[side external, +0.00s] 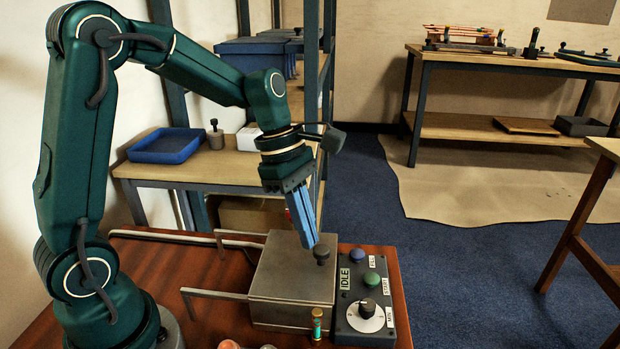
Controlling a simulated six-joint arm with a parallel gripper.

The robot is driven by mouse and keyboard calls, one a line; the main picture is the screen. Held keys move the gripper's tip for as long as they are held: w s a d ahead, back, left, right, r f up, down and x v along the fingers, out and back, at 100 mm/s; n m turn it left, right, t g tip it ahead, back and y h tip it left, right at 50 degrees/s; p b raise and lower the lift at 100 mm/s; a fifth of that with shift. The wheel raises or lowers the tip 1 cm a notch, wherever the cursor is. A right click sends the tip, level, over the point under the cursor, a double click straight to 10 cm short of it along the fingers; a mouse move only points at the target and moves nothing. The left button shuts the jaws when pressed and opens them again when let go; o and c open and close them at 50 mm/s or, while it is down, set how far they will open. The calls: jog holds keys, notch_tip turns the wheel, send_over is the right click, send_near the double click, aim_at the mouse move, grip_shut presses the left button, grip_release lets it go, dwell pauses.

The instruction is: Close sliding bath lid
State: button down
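The bath is a grey metal box (275,314) on the red-brown table. Its flat grey lid (285,270) lies over the top, and no opening into the bath shows from this side. A dark round knob (321,254) stands near the lid's right edge. Two pale rails, a front one (215,293) and a back one (235,242), extend left from the bath. My gripper (309,241) points down with its blue fingers just left of the knob, their tips close to it or touching. The gap between the fingers is not clear from this angle.
A control panel (347,318) with a dial, buttons and an IDLE label stands right of the bath. A small vial (317,324) with a gold cap stands in front. A blue tray (166,145) sits on the bench behind. The table left of the bath, between the rails, is bare.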

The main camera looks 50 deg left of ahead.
aim_at(286, 244)
jog(key=shift+d, duration=0.1)
jog(key=a, duration=0.3)
jog(key=s+a+r, duration=0.1)
jog(key=shift+s+a+r, duration=0.1)
jog(key=shift+a, duration=0.05)
jog(key=s+d+r+m, duration=0.2)
jog(key=s+r, duration=0.2)
jog(key=r, duration=0.7)
jog(key=s+d+f+m+t+y, duration=0.2)
jog(key=s+f+m, duration=0.5)
jog(key=m, duration=1.2)
jog(key=t+y, duration=0.1)
jog(key=t, duration=0.1)
jog(key=shift+s+m+t, duration=0.15)
jog(key=shift+m+t, duration=0.15)
